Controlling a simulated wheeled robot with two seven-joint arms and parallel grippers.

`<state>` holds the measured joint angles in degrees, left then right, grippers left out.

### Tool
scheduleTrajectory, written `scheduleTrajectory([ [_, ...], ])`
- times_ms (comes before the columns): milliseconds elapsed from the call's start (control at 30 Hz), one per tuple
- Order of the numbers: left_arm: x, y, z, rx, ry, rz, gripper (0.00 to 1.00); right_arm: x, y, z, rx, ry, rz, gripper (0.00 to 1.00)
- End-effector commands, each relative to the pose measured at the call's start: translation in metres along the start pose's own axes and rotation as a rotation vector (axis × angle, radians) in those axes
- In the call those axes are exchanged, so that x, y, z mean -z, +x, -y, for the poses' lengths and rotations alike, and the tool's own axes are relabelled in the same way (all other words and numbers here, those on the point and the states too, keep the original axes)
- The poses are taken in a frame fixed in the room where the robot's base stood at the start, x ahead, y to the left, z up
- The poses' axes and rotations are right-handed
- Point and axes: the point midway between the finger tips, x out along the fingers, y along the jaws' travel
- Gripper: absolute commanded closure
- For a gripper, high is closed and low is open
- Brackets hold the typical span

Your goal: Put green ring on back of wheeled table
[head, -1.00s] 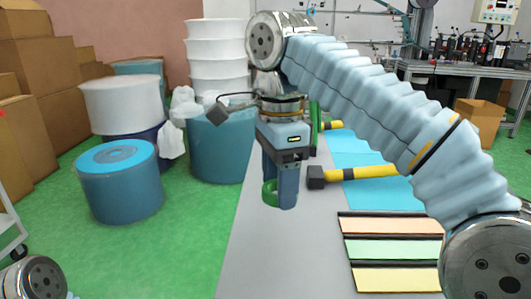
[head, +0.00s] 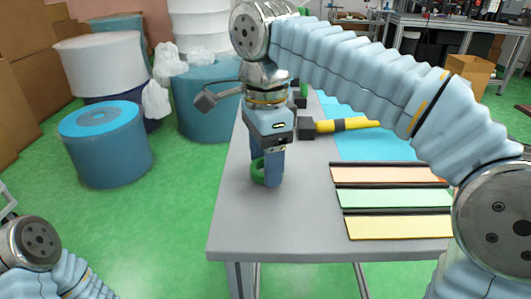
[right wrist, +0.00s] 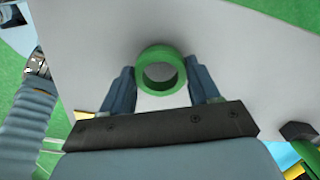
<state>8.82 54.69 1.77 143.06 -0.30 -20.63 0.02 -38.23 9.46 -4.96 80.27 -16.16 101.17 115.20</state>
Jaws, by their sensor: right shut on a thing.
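The green ring (head: 257,171) is held between the fingers of my right gripper (head: 267,172), over the near left part of the grey table (head: 235,225). In the right wrist view the ring (right wrist: 142,74) sits between the two fingers of the gripper (right wrist: 161,88), its round hole facing the camera. In the head view a finger covers part of the ring. It is low over the tabletop; I cannot tell whether it touches. My left arm enters at the lower left, but its gripper is out of view. I see no wheels on the table.
A yellow-handled hammer (head: 345,125) lies behind the gripper. Orange, green and yellow strips (head: 395,199) with dark edges lie to its right, a blue sheet (head: 372,146) beyond. Blue drums (head: 108,150) stand on the floor left of the table. The tabletop's near left corner is bare.

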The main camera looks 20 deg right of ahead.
Motion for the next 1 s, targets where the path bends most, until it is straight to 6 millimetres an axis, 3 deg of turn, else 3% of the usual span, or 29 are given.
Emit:
scheduleTrajectory([
  [933,0.000,0.008,0.003,0.000,0.000,0.000,0.66,0.000,0.012,0.000,0.001,0.000,0.000,0.73],
  [967,0.000,0.007,0.003,0.000,0.000,0.000,0.66,0.000,0.011,0.000,0.001,0.000,0.001,0.35],
  [1000,0.000,0.007,0.003,0.000,0.000,0.000,0.66,0.000,0.011,0.000,0.001,0.000,0.000,0.29],
])
